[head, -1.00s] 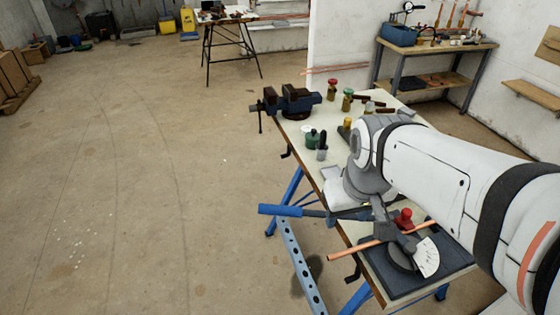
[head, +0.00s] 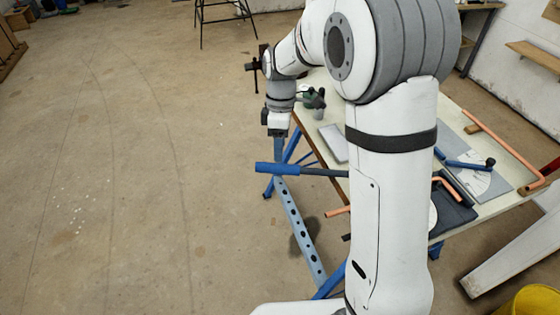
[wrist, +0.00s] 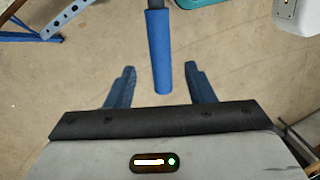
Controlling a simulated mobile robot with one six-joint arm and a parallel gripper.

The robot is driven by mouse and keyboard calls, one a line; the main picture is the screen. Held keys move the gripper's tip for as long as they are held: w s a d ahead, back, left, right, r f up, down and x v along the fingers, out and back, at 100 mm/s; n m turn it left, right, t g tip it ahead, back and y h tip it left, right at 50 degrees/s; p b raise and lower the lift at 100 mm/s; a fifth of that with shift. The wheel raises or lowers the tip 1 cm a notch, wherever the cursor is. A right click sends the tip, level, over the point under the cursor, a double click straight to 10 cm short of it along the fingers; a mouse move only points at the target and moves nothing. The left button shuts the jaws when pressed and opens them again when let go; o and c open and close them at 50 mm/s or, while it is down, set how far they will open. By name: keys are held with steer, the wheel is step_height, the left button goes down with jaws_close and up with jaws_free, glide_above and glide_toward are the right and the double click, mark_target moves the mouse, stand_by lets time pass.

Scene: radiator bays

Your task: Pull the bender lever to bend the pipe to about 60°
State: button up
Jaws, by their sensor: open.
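The bender lever's blue handle (head: 270,169) sticks out left past the bench edge, and its shaft runs behind my arm. My gripper (head: 279,148) is just above the handle, pointing down. In the wrist view, my gripper (wrist: 161,80) is open, and the handle (wrist: 159,50) appears between its fingers, with a gap on each side. I cannot tell how far the handle lies below the fingertips. The copper pipe's left end (head: 337,211) shows beside my arm. A bent copper piece (head: 446,185) shows on the other side. My arm hides most of the bender and pipe.
A plate with a white scale and blue arm (head: 468,164) lies on the bench's right side. A longer copper pipe (head: 508,157) is beside it. A yellow bucket (head: 525,303) is bottom right. The floor to the left is clear.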

steer(key=f, duration=0.3)
steer(key=s+f, duration=0.1)
steer(key=f, duration=0.1)
steer(key=shift+f, duration=0.4)
steer(key=shift+c, duration=0.4)
jaws_close()
